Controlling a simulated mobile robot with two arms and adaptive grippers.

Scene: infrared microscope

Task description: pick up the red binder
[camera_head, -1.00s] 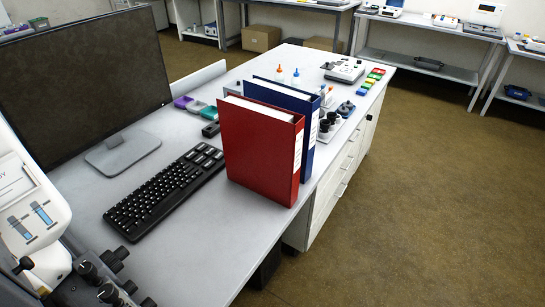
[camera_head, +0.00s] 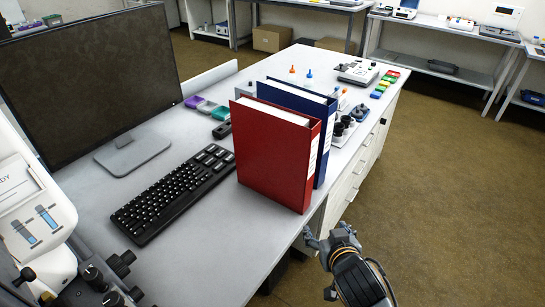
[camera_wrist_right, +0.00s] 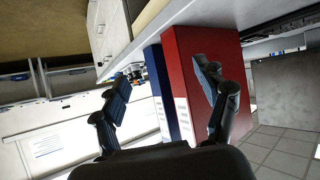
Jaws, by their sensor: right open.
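The red binder (camera_head: 272,160) stands upright on the white desk, near its right edge. In the right wrist view the red binder (camera_wrist_right: 215,75) shows ahead, partly behind one finger. The blue binder (camera_head: 321,150) stands upright right behind it; it also shows in the right wrist view (camera_wrist_right: 154,62). My right gripper (camera_head: 326,239) is open and empty, beside the desk's right edge, to the lower right of the red binder and apart from it. In the right wrist view its fingers (camera_wrist_right: 163,85) are spread, with the binders beyond them. My left gripper is not in view.
A black keyboard (camera_head: 172,194) lies left of the red binder, with a monitor (camera_head: 90,80) behind it. Small bottles, dark knobs (camera_head: 343,128) and coloured blocks (camera_head: 384,84) sit farther back. The floor (camera_head: 450,200) right of the desk is clear.

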